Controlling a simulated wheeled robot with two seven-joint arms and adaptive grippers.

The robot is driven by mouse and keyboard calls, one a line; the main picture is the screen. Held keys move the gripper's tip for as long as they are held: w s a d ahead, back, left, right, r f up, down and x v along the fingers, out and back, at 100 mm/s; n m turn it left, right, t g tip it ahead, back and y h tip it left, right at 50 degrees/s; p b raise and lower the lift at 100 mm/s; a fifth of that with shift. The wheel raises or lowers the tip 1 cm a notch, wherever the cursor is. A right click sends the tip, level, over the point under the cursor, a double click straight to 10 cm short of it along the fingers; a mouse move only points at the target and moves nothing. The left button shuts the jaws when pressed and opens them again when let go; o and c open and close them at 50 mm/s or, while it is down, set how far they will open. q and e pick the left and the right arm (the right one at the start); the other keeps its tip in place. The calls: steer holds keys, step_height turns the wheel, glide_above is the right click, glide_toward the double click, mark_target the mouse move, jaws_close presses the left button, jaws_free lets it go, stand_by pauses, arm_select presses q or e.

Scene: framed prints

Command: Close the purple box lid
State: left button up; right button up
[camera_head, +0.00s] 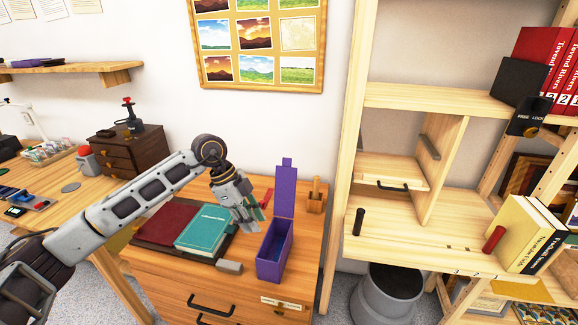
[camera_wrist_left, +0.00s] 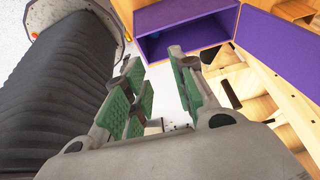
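The purple box (camera_head: 268,268) stands on a wooden cabinet top with its lid (camera_head: 286,188) open, standing upright at the far end. In the left wrist view the box (camera_wrist_left: 180,14) is at the top, its dark inside showing, and the lid (camera_wrist_left: 280,38) extends to the right. My left gripper (camera_head: 250,219) is just left of the box, above the cabinet top, pointing down. In the left wrist view my left gripper (camera_wrist_left: 160,88) shows its green-padded fingers apart with nothing held between them. My right gripper is in neither view.
A teal book (camera_head: 205,230) and a dark red book (camera_head: 168,222) lie left of the box. A small grey block (camera_head: 229,267) lies in front of them. A wooden holder (camera_head: 315,198) stands right of the lid. A tall shelf (camera_head: 345,130) rises to the right.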

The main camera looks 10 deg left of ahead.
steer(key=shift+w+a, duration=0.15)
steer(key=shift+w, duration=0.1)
